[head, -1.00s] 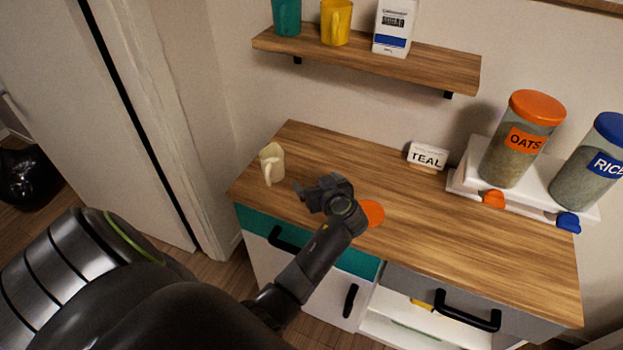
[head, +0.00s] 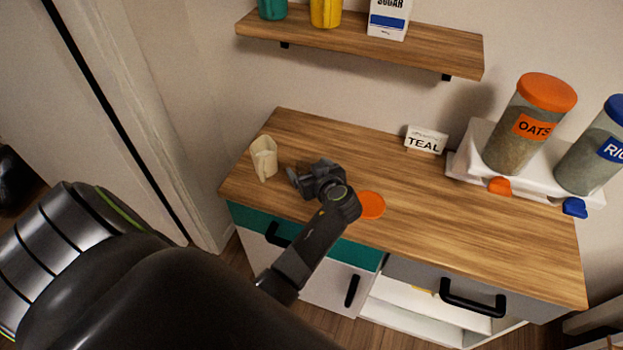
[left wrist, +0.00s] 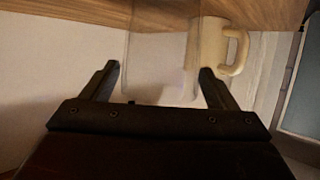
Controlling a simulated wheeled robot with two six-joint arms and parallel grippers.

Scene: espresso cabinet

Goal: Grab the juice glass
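A cream mug-like vessel with a handle (head: 263,158) stands upright on the left end of the wooden counter; it also shows in the left wrist view (left wrist: 205,50), by the right-hand finger. My left gripper (head: 297,178) is just right of the cream vessel, above the counter. In the left wrist view its fingers (left wrist: 158,76) are spread, with nothing visibly gripped. My right gripper is not in view.
An orange disc (head: 371,205) lies right of my left gripper. A TEAL sign (head: 426,140), an OATS jar (head: 522,125) and a RICE jar (head: 595,155) stand further right. A shelf (head: 350,43) hangs above. The front right counter (head: 480,235) is clear.

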